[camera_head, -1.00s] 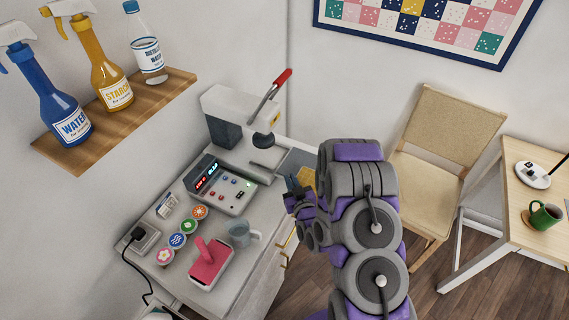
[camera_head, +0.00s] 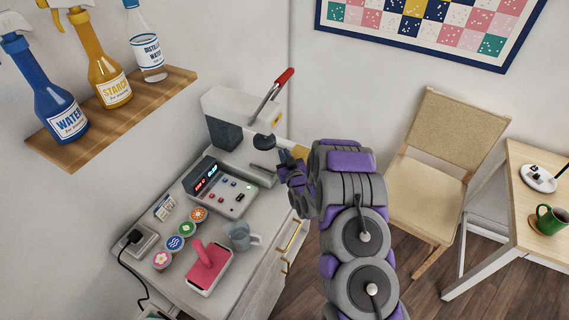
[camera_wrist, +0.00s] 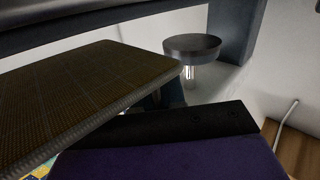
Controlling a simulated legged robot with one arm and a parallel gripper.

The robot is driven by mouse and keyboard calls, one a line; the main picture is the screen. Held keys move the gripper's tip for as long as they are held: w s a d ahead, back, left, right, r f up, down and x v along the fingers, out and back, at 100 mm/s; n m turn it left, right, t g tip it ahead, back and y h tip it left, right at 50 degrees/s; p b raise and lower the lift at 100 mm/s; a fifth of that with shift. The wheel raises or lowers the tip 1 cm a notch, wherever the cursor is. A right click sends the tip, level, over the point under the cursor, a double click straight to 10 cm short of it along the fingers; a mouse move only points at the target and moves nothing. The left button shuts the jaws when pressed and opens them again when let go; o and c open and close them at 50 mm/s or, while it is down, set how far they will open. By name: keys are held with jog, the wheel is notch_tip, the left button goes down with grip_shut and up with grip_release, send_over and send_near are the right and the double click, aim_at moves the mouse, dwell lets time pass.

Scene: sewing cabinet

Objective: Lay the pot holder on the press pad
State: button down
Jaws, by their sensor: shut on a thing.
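The press (camera_head: 240,105) stands at the back of the cabinet, white with a red lever. A dark round disc (camera_head: 264,141) is at its right side; a dark disc on a bright metal stem shows in the wrist view (camera_wrist: 192,45). I cannot tell for sure which part is the press pad. My gripper (camera_head: 287,172) is beside the press, shut on the pot holder. Only a yellowish bit of the pot holder (camera_head: 300,152) shows behind my gripper; the rest is hidden. In the wrist view a dark, grid-stitched slab (camera_wrist: 85,90), likely the pot holder, fills the left.
A control box (camera_head: 220,187) with a lit display sits before the press. A grey mug (camera_head: 240,237), a pink-topped iron-like tool (camera_head: 208,268) and several round coasters (camera_head: 187,229) stand nearer. A chair (camera_head: 433,160) and a table (camera_head: 525,190) are right. A bottle shelf (camera_head: 125,115) hangs left.

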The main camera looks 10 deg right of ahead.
notch_tip(320, 180, down, 4)
jog(key=shift+r+b, duration=0.1)
jog(key=shift+b, duration=0.3)
jog(key=shift+s+r, duration=0.1)
jog(key=c, duration=1.2)
grip_release()
